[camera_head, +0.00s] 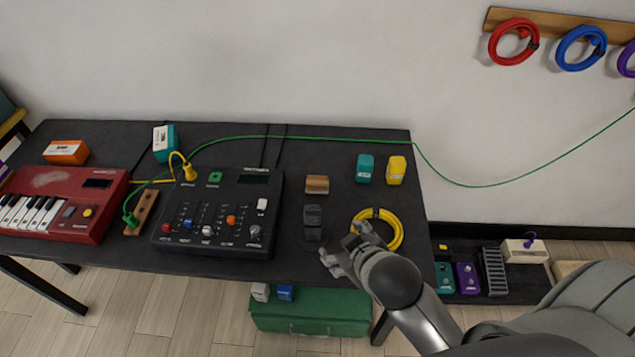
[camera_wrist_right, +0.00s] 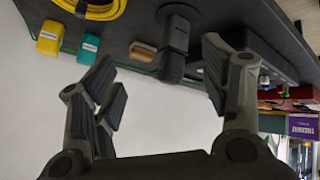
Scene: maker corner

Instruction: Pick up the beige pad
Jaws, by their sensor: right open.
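The beige pad (camera_head: 316,184) is a small tan-brown block lying on the dark table, between the mixer and the teal block. In the right wrist view the beige pad (camera_wrist_right: 143,51) is near the top, left of a black upright object. My right gripper (camera_head: 345,250) is above the table's front part, nearer than the pad and slightly to its right, beside the yellow cable coil. In the right wrist view my right gripper (camera_wrist_right: 163,84) has its fingers wide apart with nothing held. My left gripper is not in view.
A black upright object (camera_head: 313,222) stands just in front of the pad. A yellow cable coil (camera_head: 393,231) lies to the right. Teal (camera_head: 364,168) and yellow (camera_head: 396,170) blocks stand right of the pad. The mixer (camera_head: 215,225) is left. A green cable (camera_head: 330,137) runs behind.

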